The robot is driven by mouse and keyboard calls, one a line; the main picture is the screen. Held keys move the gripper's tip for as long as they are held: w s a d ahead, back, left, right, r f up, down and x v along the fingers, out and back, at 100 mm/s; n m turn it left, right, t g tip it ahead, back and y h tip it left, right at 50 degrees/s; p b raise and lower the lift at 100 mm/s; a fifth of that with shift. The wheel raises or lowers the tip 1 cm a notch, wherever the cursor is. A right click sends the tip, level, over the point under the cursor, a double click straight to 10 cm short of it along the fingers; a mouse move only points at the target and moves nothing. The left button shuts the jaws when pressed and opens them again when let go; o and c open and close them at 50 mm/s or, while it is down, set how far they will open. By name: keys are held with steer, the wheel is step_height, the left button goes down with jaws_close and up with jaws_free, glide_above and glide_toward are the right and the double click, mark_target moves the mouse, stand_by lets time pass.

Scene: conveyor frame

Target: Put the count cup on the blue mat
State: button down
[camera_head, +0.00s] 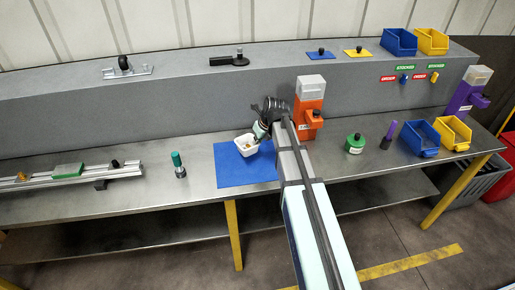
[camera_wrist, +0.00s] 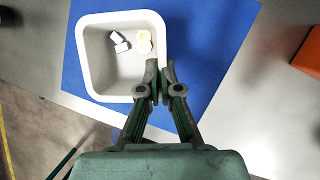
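The count cup is a white, square, open cup with rounded corners (camera_head: 246,145); in the wrist view (camera_wrist: 98,70) it holds a few small white and cream pieces. It is over the blue mat (camera_head: 240,178), inside the mat's outline in the wrist view (camera_wrist: 215,75). I cannot tell whether its base touches the mat. My gripper (camera_wrist: 159,72) is closed across the cup's right wall in the wrist view, one fingertip inside and one outside. In the head view my gripper (camera_head: 261,131) is at the cup's upper right.
An orange dispenser (camera_head: 310,105) stands right of the mat. A green-topped bottle (camera_head: 178,165) stands to its left. A green round container (camera_head: 355,143), blue bin (camera_head: 419,138) and yellow bin (camera_head: 454,132) are further right.

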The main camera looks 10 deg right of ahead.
steer(key=shift+f+p, duration=0.6)
steer(key=shift+f, duration=1.95)
steer(key=shift+f, duration=0.15)
steer(key=c, duration=1.3)
jaws_free()
steer(key=b+v, duration=0.3)
steer(key=v, duration=0.9)
